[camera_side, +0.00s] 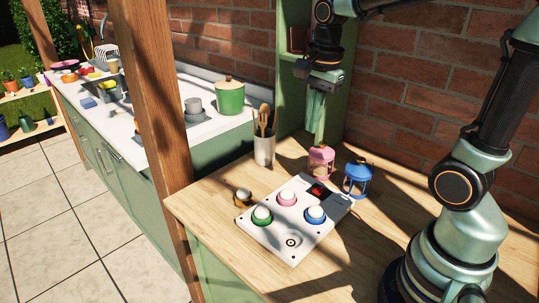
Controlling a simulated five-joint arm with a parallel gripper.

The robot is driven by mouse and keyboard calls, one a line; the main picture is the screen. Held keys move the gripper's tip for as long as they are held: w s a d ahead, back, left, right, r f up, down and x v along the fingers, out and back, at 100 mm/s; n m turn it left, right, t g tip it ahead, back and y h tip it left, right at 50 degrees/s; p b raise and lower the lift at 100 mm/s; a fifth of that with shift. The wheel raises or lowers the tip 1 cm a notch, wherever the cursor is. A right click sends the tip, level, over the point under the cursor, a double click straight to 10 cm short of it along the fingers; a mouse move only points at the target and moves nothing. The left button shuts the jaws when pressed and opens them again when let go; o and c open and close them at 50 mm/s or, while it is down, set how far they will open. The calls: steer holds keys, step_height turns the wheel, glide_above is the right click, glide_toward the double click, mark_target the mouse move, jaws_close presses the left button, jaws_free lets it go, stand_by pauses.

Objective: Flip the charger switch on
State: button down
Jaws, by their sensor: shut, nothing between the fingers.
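A white panel (268,232) lies on the wooden table. At its far corner is a red switch in a dark frame (317,190), probably the charger switch; its position is too small to read. My gripper (318,125) points down, shut and empty, above and behind the panel. In the picture its fingers end just over the pink lantern (321,163); I cannot tell whether they touch it. The panel also carries white domed buttons with a green ring (262,215), a pink ring (287,198) and a blue ring (315,215), and a round dark-ringed mark (291,241).
A blue lantern (357,178) stands right of the pink one. A cup of wooden utensils (264,150) stands behind the panel, and a small round item (243,195) lies to its left. A wooden post (150,90) rises at the left. The table front (330,265) is clear.

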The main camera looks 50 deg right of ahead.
mark_target(317, 192)
steer(key=w+d+f+m+g, duration=0.2)
steer(key=d+f+m, duration=0.1)
steer(key=m, duration=0.6)
steer(key=w+d+f+m+g+y, duration=0.1)
steer(key=d+f+m+g, duration=0.1)
steer(key=m, duration=0.7)
steer(key=shift+w+d+f+m, duration=0.3)
steer(key=shift+w+d+f, duration=0.1)
steer(key=shift+d+f, duration=0.35)
steer(key=shift+f, duration=0.1)
steer(key=x, duration=1.3)
steer(key=shift+w, duration=0.1)
steer(key=shift+f, duration=0.35)
